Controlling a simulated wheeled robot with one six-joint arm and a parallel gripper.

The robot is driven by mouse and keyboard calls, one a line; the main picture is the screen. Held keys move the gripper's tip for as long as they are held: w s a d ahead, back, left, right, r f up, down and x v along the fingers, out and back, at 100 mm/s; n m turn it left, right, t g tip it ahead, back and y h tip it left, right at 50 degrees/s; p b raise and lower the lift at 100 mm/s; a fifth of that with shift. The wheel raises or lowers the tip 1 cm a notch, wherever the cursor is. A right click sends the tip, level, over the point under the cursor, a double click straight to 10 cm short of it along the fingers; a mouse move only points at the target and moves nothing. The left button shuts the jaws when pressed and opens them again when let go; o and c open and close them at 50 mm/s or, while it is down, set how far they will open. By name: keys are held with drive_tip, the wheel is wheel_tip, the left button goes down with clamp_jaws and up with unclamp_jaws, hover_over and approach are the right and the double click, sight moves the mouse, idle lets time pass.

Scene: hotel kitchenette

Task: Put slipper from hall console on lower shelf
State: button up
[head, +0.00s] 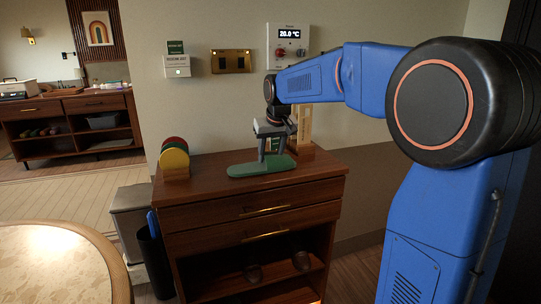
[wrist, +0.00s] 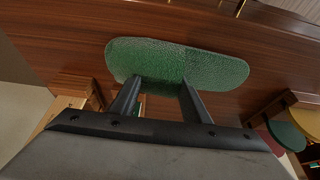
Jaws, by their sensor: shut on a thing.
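A green slipper (head: 262,166) lies flat, sole down, on or just above the top of the wooden hall console (head: 215,184). In the wrist view the slipper (wrist: 178,62) spans across in front of my fingers. My gripper (head: 268,152) reaches down from above and is shut on the slipper; the fingertips (wrist: 160,88) meet its near edge. The console has two drawers with brass handles and an open lower shelf (head: 225,281) holding a pair of dark shoes (head: 277,266). Whether the slipper touches the console top is hard to tell.
Coloured discs in a wooden holder (head: 174,160) stand at the console's left. A wooden stand (head: 302,128) is behind my gripper. A dark bin (head: 154,258) stands left of the console, and a round table (head: 60,265) fills the front left.

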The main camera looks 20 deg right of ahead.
drive_tip(key=shift+f, duration=0.2)
drive_tip(key=o, duration=1)
drive_tip(key=shift+o, duration=0.2)
drive_tip(key=v, duration=1.2)
